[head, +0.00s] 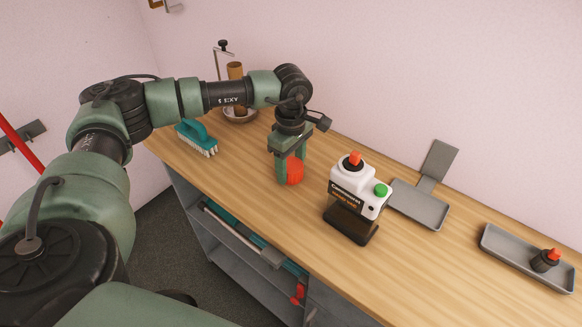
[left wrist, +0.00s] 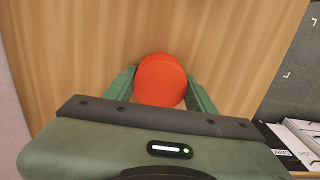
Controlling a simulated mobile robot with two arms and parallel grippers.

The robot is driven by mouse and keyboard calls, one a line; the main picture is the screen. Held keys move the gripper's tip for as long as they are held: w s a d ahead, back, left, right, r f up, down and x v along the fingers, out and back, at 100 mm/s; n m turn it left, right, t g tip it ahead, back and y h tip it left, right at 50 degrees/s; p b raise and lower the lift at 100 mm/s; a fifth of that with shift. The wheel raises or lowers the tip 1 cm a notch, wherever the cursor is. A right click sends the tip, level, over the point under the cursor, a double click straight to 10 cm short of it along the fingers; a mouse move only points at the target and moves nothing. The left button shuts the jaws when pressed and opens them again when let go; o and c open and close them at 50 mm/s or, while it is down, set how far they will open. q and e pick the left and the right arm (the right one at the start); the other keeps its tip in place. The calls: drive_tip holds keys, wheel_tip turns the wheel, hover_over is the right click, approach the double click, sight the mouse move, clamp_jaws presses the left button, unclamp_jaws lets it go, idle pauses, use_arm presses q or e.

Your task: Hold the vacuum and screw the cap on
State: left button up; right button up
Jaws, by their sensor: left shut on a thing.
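A white vacuum (head: 352,186) with a dark lower part stands upright on the wooden table, right of my left gripper. It has a red knob on top and a green round part on its right side. My left gripper (head: 288,170) points down and is shut on a round red thing (head: 294,170), perhaps the cap. The red thing also shows between the fingers (left wrist: 160,96) in the left wrist view (left wrist: 161,80). It is at or just above the table; I cannot tell which. My right gripper is not in view.
A grey tray (head: 420,204) lies behind the vacuum. Another grey tray (head: 505,246) at the right holds a small dark bottle (head: 545,261) with a red top. A teal brush (head: 196,136) and a bowl (head: 240,117) stand at the back left. The table front between gripper and vacuum is clear.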

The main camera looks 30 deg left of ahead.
sight(291, 165)
use_arm(q)
drive_tip(key=shift+r, duration=0.1)
wheel_tip(291, 165, up, 20)
drive_tip(key=b, duration=0.2)
drive_tip(key=shift+b, duration=0.3)
